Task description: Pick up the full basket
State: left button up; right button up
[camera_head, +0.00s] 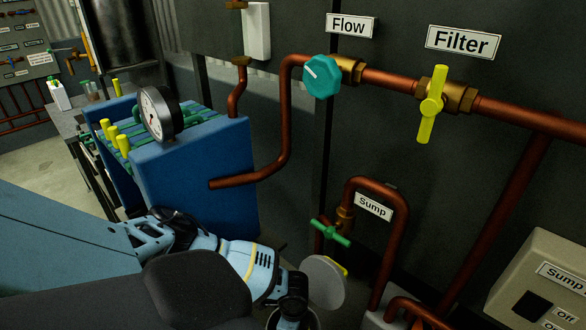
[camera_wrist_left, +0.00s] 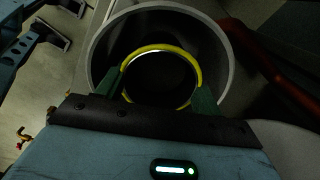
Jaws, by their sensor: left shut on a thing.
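The basket shows in the left wrist view as a round dark shape with a yellow rim or hoop (camera_wrist_left: 160,48). My left gripper (camera_wrist_left: 160,76) has its green fingers on either side of the yellow hoop and is shut on it. Inside the hoop it is too dark to make out any contents. A wide grey cylindrical housing (camera_wrist_left: 96,55) surrounds the hoop in this view; how deep the basket sits in it I cannot tell. In the head view my left arm reaches to the bottom centre, and its fingers and the basket are hidden. My right gripper is not in view.
A grey round lid (camera_head: 322,284) stands tilted beside my left wrist. Copper pipe (camera_head: 398,235) with a green valve handle (camera_head: 330,233) is close by on the right. A blue filter press (camera_head: 200,170) with a gauge stands behind my arm. A switch box (camera_head: 535,285) is at right.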

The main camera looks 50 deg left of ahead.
pick_arm(q)
notch_tip(320, 180, up, 8)
jog(key=p, duration=0.1)
